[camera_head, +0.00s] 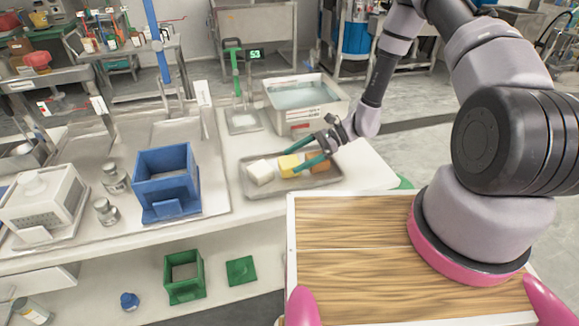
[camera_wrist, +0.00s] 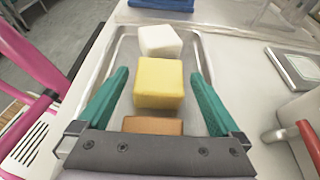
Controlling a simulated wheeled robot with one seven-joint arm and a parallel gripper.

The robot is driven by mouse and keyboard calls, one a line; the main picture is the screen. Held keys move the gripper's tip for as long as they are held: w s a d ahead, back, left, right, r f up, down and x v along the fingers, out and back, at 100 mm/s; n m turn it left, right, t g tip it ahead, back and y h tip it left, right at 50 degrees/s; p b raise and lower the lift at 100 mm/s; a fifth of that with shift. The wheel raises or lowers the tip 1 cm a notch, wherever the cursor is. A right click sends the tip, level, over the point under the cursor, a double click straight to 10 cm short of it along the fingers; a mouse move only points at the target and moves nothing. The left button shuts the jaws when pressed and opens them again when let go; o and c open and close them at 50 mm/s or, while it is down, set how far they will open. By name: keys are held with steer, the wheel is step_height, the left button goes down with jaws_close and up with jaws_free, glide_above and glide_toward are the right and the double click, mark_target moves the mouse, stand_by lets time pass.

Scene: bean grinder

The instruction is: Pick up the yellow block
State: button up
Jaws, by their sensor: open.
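The yellow block (camera_head: 288,166) sits in a metal tray (camera_head: 256,191) between a white block (camera_head: 260,172) and an orange-brown block (camera_head: 319,164). My gripper (camera_head: 288,158) is open over the tray, its two green fingers reaching in from the right. In the wrist view the yellow block (camera_wrist: 159,83) lies between the fingertips of my gripper (camera_wrist: 157,80), with a gap on each side. The white block (camera_wrist: 160,40) is beyond it. The brown block (camera_wrist: 153,125) is nearer and partly hidden by the gripper's palm.
A water-filled bin (camera_head: 303,103) stands behind the tray, and a scale (camera_head: 243,122) is at its back left. A blue open box (camera_head: 167,180) stands to the left. Below are a green box (camera_head: 184,277) and a green lid (camera_head: 241,270).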

steer(key=c, duration=1.4)
steer(key=shift+o, duration=0.2)
steer(key=shift+r, duration=0.15)
